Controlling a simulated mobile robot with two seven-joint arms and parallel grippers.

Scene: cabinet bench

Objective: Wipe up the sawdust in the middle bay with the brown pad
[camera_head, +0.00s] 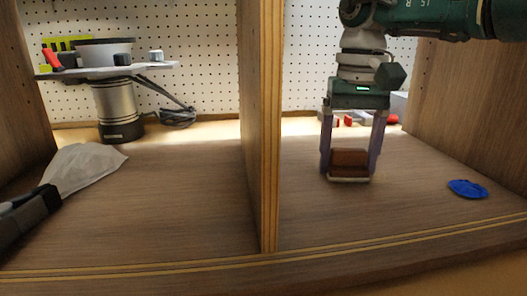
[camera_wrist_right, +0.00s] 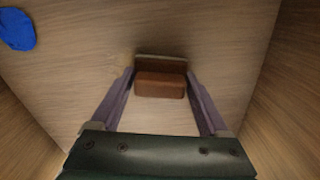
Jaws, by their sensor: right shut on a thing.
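The brown pad (camera_head: 349,159) is a small block with a pale lower edge, in the bay to the right of the upright divider. My right gripper (camera_head: 348,172) points down with its purple fingers on either side of the pad, shut on it. The pad is at or just above the bay floor; I cannot tell if it touches. In the right wrist view the pad (camera_wrist_right: 160,86) sits between the fingertips. A faint pale tan patch (camera_wrist_right: 122,78) beside the pad may be sawdust; no sawdust shows clearly in the head view. My left gripper is not in view.
A wooden divider (camera_head: 260,130) stands left of my right gripper. A blue flat thing (camera_head: 468,188) lies to the right on the bay floor. Small red and grey things sit behind.

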